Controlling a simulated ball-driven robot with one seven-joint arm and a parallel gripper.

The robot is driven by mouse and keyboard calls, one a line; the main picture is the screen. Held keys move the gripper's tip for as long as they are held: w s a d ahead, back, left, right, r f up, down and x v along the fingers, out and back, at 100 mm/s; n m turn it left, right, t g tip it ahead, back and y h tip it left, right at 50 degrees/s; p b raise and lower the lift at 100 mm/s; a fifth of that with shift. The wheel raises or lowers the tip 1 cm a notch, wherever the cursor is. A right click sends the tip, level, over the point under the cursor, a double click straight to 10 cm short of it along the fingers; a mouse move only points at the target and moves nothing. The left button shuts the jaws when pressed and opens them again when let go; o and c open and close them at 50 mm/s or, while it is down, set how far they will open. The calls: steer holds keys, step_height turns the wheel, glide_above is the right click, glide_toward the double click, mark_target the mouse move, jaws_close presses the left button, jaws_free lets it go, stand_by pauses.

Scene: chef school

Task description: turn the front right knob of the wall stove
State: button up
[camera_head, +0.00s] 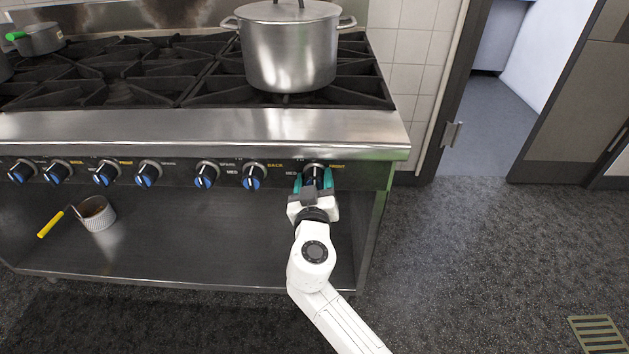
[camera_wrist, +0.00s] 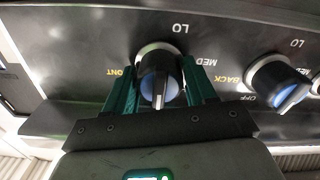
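The stove's front right knob (camera_wrist: 160,82) is the rightmost on the control panel, with a dark grip, a blue face and a pale ring. In the wrist view it sits between the two teal fingers of my gripper (camera_wrist: 162,88), one on each side. The fingers are apart, and I see no clear contact with the knob's narrow grip. In the head view my gripper (camera_head: 313,181) is at the panel and covers much of this knob (camera_head: 314,170). The wall stove (camera_head: 200,125) has a steel front edge above the panel.
A neighbouring knob (camera_head: 254,178) labelled BACK is just left in the head view; several more follow along the panel. A lidded steel pot (camera_head: 288,55) stands on the right burners. A small pot with a yellow handle (camera_head: 97,213) sits on the lower shelf. Floor is open at right.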

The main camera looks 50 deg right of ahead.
steer(key=c, duration=0.7)
steer(key=shift+o, duration=0.2)
steer(key=shift+n, duration=0.3)
steer(key=n, duration=0.3)
steer(key=shift+a+r+n+b, duration=0.1)
steer(key=shift+n+b, duration=0.2)
steer(key=shift+w+n, duration=0.1)
steer(key=shift+n, duration=1.7)
steer(key=shift+a, duration=0.1)
steer(key=o, duration=0.8)
steer(key=shift+o, duration=1.3)
